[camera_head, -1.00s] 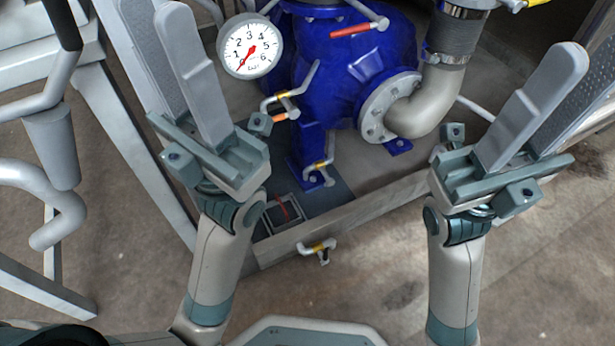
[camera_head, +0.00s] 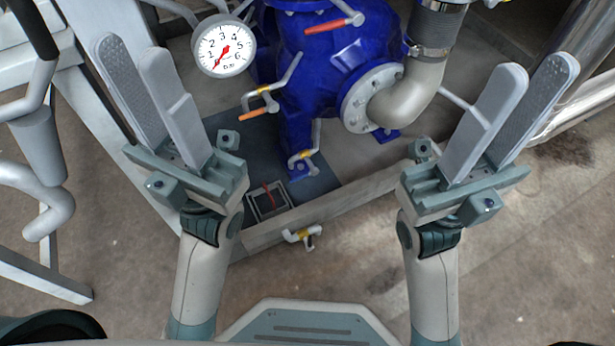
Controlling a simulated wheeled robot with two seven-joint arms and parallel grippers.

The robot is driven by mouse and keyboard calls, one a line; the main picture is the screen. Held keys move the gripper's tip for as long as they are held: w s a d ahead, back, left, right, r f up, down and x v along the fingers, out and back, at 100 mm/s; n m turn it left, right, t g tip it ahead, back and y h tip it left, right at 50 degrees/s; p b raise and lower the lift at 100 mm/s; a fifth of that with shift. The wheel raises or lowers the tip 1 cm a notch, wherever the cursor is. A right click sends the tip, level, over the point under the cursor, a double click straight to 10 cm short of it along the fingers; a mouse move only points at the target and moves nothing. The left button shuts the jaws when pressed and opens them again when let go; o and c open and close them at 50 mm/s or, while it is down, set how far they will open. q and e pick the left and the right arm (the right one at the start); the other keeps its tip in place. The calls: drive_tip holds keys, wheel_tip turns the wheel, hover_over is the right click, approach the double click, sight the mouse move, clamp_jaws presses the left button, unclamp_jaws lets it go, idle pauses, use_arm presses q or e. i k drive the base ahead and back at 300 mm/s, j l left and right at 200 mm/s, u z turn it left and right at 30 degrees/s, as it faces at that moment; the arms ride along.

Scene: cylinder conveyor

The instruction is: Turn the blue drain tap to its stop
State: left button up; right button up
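I cannot pick out a tap with a clearly blue handle. The blue vessel (camera_head: 335,65) stands in the upper middle. Low on its front is a small tap (camera_head: 304,157) with a yellow band and a pale lever. Another small tap (camera_head: 302,236) with a pale lever sits on the frame's front edge. My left gripper (camera_head: 130,55) is open and empty, left of the vessel and below the gauge's left side. My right gripper (camera_head: 532,70) is open and empty, right of the vessel's elbow pipe. Neither gripper touches a tap.
A round gauge (camera_head: 223,46) stands at the vessel's left. A red lever (camera_head: 326,27) is at its top and an orange-tipped lever valve (camera_head: 264,101) at its left. A grey elbow pipe (camera_head: 412,95) leaves at right. White pipework (camera_head: 40,190) is at far left. The front floor is clear.

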sight(313, 172)
drive_tip(key=l, duration=0.7)
drive_tip(key=i+l, duration=0.1)
drive_tip(key=l, duration=0.55)
drive_tip(key=l+z, duration=0.05)
